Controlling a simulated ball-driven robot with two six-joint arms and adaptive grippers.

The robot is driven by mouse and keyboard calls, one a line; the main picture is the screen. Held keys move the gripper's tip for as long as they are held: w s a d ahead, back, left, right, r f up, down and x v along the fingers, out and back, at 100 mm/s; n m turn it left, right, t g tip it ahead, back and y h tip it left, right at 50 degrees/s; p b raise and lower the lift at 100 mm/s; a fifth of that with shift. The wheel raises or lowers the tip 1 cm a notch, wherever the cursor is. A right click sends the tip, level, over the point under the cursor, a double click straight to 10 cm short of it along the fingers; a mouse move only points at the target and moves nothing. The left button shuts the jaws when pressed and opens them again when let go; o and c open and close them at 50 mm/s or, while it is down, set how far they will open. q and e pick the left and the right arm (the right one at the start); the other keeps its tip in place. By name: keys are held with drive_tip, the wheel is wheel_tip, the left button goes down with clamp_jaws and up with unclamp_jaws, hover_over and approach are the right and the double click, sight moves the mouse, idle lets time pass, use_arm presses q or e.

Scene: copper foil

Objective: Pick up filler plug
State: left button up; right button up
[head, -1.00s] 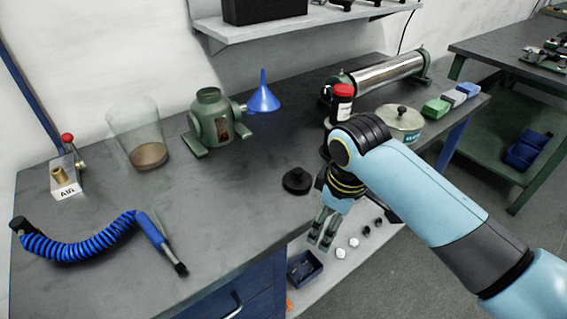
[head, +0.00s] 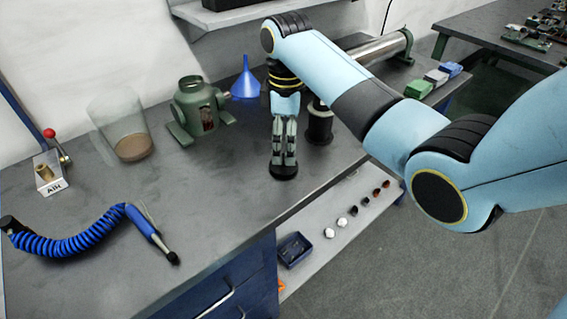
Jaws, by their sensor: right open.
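The black filler plug (head: 284,174) sits on the dark grey bench near its front edge, in the head view. Only its round base shows clearly; my gripper hides its knob. My right gripper (head: 284,158) points straight down over the plug, its fingertips at the knob. It is open, its two fingers close around or just above the knob; I cannot tell whether they touch it. My left gripper is not in view.
A green pump body (head: 199,112) stands behind left, a blue funnel (head: 246,83) beside it. A clear beaker (head: 122,130), an air valve (head: 47,175) and a coiled blue hose (head: 65,240) lie left. The bench between the hose and the plug is clear.

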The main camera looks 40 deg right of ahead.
sight(283, 156)
drive_tip(key=f, duration=0.4)
drive_tip(key=w+f, duration=0.1)
drive_tip(key=f, duration=0.1)
drive_tip(key=shift+f, duration=0.25)
drive_tip(key=c, duration=1.3)
